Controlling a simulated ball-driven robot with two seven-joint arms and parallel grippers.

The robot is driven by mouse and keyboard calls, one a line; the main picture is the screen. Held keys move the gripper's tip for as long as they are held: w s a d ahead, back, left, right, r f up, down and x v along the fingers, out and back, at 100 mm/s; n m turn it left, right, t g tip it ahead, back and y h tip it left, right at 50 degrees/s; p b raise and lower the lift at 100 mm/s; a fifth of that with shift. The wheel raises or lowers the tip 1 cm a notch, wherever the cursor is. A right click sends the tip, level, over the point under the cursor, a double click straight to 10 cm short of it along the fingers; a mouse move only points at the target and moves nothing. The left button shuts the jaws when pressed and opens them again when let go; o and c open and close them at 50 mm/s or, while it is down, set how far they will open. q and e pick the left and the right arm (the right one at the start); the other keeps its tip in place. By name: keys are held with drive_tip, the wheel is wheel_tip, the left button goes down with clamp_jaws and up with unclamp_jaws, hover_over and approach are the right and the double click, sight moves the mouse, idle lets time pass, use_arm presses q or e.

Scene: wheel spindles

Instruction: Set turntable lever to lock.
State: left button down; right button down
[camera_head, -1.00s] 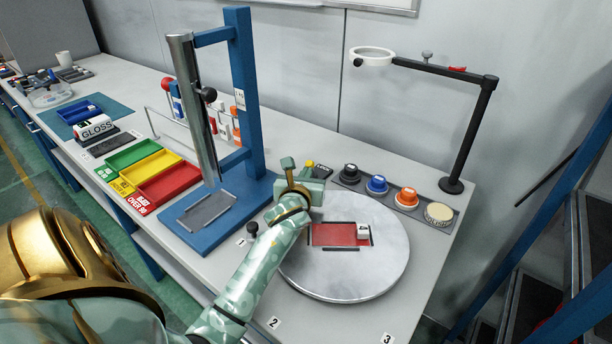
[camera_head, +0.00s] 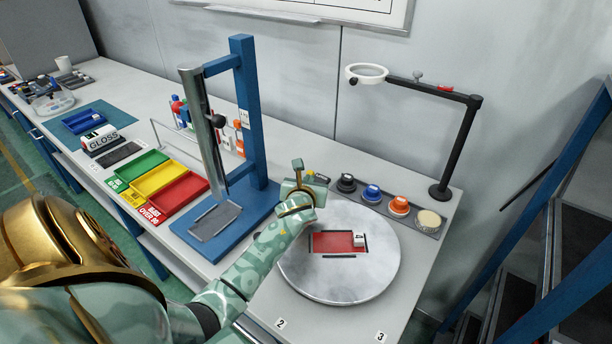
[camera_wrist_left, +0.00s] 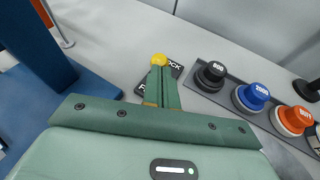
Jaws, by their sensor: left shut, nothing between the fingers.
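The turntable (camera_head: 375,268) is a round grey disc with a red rectangle on top. In the left wrist view, the lever's yellow knob (camera_wrist_left: 158,60) shows just beyond the fingertips of my left gripper (camera_wrist_left: 161,72). A black label plate (camera_wrist_left: 174,73) lies beneath, with "LOCK" partly readable on the right and the other word mostly covered. The fingers are shut and empty, touching or very near the knob; I cannot tell which. They hide the lever's shaft, so its setting is unclear. In the head view my left gripper (camera_head: 306,178) is at the turntable's back left edge. My right gripper is out of view.
Black, blue (camera_head: 371,194) and orange knobs stand in a tray right of the lever. A blue press stand (camera_head: 250,110) rises close on the left. A ring lamp on a black post (camera_head: 462,145) stands at the back right.

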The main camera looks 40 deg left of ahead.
use_arm(q)
drive_tip(key=w+r+g+p, duration=0.1)
drive_tip(key=p, duration=0.3)
drive_tip(key=w+r+g+p, duration=0.1)
drive_tip(key=p, duration=0.3)
drive_tip(key=w+r+m+g+h+p, duration=0.1)
drive_tip(key=p, duration=0.3)
drive_tip(key=shift+w+a+r+g+p, duration=0.1)
drive_tip(key=shift+a+g+p, duration=0.2)
drive_tip(key=shift+g, duration=0.1)
drive_tip(key=shift+w+g, duration=0.35)
drive_tip(key=shift+g, duration=0.05)
drive_tip(key=shift+w+f+m+g+p, duration=0.25)
drive_tip(key=shift+w+m+g+p, duration=0.05)
drive_tip(key=shift+g, duration=0.1)
drive_tip(key=shift+w+f+g+h, duration=0.15)
drive_tip(key=shift+w+g+h, duration=0.1)
drive_tip(key=shift+g+h, duration=0.05)
drive_tip(key=shift+f, duration=0.15)
drive_tip(key=shift+s+r, duration=0.1)
drive_tip(key=shift+r, duration=0.15)
drive_tip(key=shift+r+p, duration=0.65)
drive_tip(key=shift+p, duration=0.1)
